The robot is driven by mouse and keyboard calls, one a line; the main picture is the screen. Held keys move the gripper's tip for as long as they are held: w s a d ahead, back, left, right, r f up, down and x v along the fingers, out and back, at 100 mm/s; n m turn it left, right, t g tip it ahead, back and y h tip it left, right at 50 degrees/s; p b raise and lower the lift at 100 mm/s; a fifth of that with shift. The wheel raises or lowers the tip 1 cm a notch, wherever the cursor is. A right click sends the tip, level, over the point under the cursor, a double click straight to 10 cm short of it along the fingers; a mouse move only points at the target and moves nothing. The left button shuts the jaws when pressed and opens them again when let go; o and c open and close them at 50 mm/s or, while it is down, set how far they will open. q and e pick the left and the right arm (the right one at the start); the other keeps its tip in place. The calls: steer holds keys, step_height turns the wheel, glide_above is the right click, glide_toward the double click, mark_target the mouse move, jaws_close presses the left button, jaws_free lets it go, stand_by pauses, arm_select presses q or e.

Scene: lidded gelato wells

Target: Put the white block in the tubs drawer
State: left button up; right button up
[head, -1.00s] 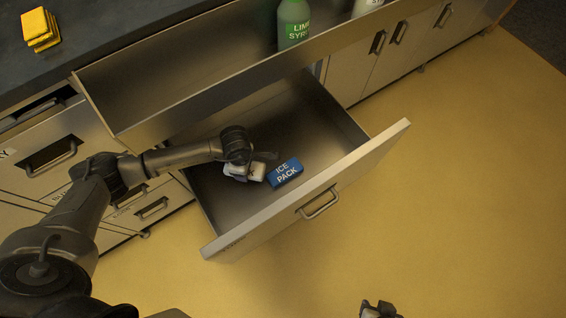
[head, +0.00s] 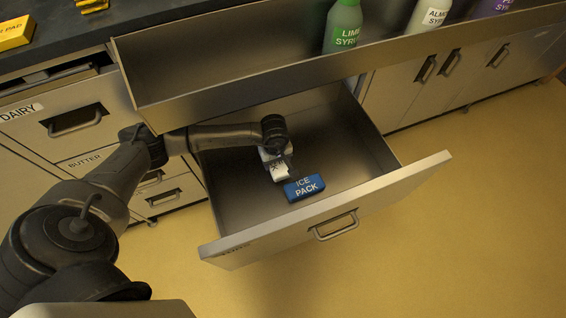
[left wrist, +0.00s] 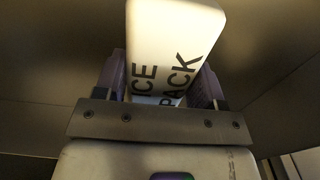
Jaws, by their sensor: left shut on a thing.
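The white block (head: 281,173), lettered ICE PACK, is in my left gripper (head: 276,160), which is shut on it over the inside of the open lower drawer (head: 235,195). In the left wrist view the white block (left wrist: 172,45) sticks out between the two fingers of the left gripper (left wrist: 162,88). Lettering on the drawer's front is too small to read. I cannot tell whether the block touches the drawer floor. My right gripper is not in view.
A blue ICE PACK block (head: 304,188) lies in the drawer, close beside the white one. An upper rail shelf (head: 330,75) with a green bottle (head: 343,27) and others overhangs the drawer's back. The dairy drawer (head: 75,118) is at left.

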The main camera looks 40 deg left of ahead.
mark_target(276, 166)
arm_select(q)
steer(key=shift+f+b, duration=0.75)
steer(key=shift+f, duration=0.95)
steer(key=shift+f, duration=0.1)
steer(key=o, duration=1.1)
step_height(276, 166, up, 5)
steer(key=p, duration=0.3)
steer(key=shift+r, duration=0.4)
